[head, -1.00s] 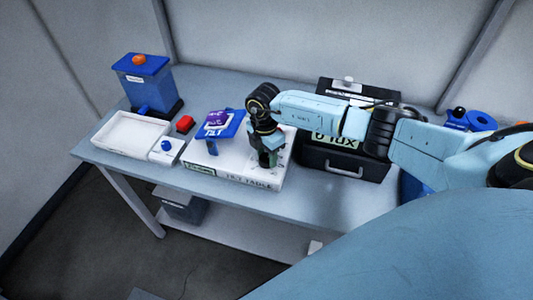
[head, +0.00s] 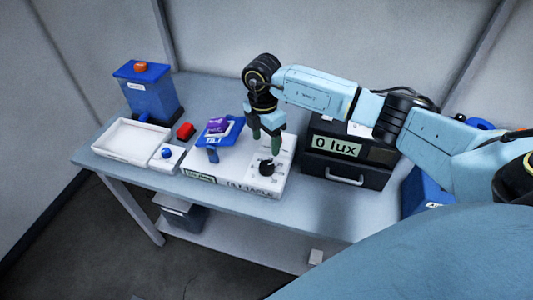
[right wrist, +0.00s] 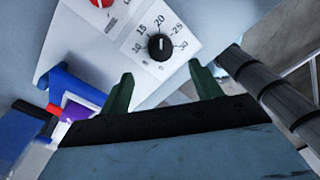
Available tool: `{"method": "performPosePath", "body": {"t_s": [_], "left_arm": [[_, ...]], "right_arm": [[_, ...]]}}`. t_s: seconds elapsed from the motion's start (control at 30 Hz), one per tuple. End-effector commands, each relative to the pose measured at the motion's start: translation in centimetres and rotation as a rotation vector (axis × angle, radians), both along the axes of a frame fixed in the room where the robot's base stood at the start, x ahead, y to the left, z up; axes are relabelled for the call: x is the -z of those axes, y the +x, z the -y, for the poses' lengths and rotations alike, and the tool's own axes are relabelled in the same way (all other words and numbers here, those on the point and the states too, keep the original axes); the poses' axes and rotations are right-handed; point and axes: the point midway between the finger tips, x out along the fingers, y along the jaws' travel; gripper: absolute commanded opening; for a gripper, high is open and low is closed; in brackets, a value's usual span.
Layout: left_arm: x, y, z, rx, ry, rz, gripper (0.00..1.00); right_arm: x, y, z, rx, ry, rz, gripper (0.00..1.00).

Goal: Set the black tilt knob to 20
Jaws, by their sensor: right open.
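The black tilt knob (head: 267,166) sits on the right part of the white tilt table base (head: 232,186). In the right wrist view the knob (right wrist: 160,46) has a white pointer mark directed at or very near the 20 on its printed scale. My right gripper (head: 266,139) hangs a little above the knob, pointing down, apart from it. In the right wrist view its two green fingers (right wrist: 162,90) are spread with nothing between them. The blue tilt platform (head: 218,138) carries a small purple-topped sensor (head: 218,125). My left gripper is not in view.
A black box with a "0 lux" display (head: 337,146) stands right of the base. A red knob (right wrist: 101,3) shows in the right wrist view.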

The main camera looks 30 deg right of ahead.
Motion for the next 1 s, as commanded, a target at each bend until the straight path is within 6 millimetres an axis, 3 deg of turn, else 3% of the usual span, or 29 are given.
{"method": "performPosePath", "body": {"t_s": [0.1, 0.3, 0.87, 1.0], "left_arm": [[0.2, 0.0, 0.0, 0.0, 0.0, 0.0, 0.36], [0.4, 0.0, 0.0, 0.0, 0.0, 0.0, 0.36], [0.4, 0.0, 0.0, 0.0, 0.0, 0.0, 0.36], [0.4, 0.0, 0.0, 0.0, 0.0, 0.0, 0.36]], "right_arm": [[-2.2, 0.2, 0.0, 0.0, -0.001, 0.004, 0.64], [-4.1, 0.3, 0.0, 0.0, -0.001, 0.001, 0.64], [-4.3, 0.3, 0.0, 0.0, 0.0, 0.0, 0.64], [-3.6, 0.1, -2.0, -0.049, 0.073, 0.016, 0.64]]}}
